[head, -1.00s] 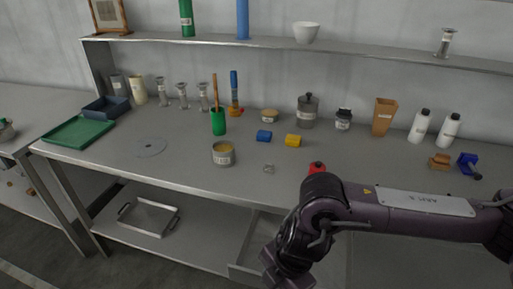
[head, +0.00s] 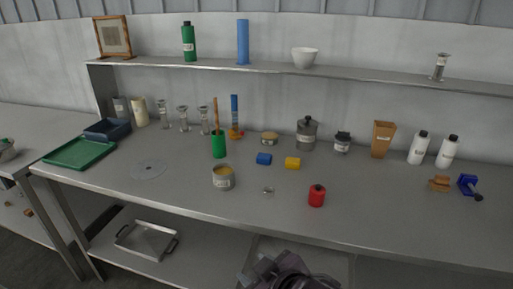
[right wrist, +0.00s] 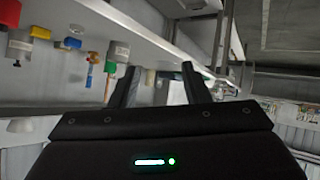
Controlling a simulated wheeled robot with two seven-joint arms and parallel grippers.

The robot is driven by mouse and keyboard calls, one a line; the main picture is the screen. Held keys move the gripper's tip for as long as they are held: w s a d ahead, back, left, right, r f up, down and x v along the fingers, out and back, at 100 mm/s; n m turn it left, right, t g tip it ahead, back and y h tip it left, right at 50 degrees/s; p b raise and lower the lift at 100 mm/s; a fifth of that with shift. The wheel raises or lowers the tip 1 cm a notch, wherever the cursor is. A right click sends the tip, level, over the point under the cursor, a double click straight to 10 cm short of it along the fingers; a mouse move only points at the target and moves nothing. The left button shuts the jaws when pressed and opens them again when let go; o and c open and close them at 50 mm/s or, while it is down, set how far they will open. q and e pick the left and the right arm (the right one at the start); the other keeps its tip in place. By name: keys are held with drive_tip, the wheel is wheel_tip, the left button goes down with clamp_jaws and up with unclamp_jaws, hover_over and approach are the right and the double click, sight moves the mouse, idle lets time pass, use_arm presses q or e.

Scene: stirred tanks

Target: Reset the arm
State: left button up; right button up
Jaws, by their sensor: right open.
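My right arm (head: 285,274) shows only as a dark purple and black part at the bottom edge of the head view, in front of the workbench (head: 330,225). In the right wrist view my right gripper (right wrist: 158,80) has its two black fingers spread apart, with nothing held between them. My left gripper is in neither view.
A red container (head: 317,196) stands nearest the front edge. A tin (head: 223,178), a blue block (head: 264,159), a yellow block (head: 293,163) and a green tray (head: 79,152) are on the bench. A shelf (head: 270,68) runs along the wall. The front right bench top is clear.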

drive_tip(key=s+d+f+m+g+h, duration=0.35)
drive_tip(key=s+d+f, duration=0.3)
drive_tip(key=d, duration=0.35)
drive_tip(key=s+d+f+m+g+h, duration=0.25)
drive_tip(key=s+d+f+m, duration=0.2)
drive_tip(key=d+f, duration=0.4)
wheel_tip(320, 180, down, 28)
drive_tip(key=s+d+g, duration=0.1)
drive_tip(key=s, duration=0.1)
drive_tip(key=s+d+f, duration=0.1)
drive_tip(key=s+f, duration=0.8)
drive_tip(key=s, duration=0.1)
drive_tip(key=s+d+f+g, duration=0.1)
drive_tip(key=s+d+f, duration=0.1)
drive_tip(key=s+f, duration=0.7)
drive_tip(key=shift+s+d+n, duration=0.25)
drive_tip(key=shift+s+n, duration=0.15)
drive_tip(key=shift+s, duration=0.05)
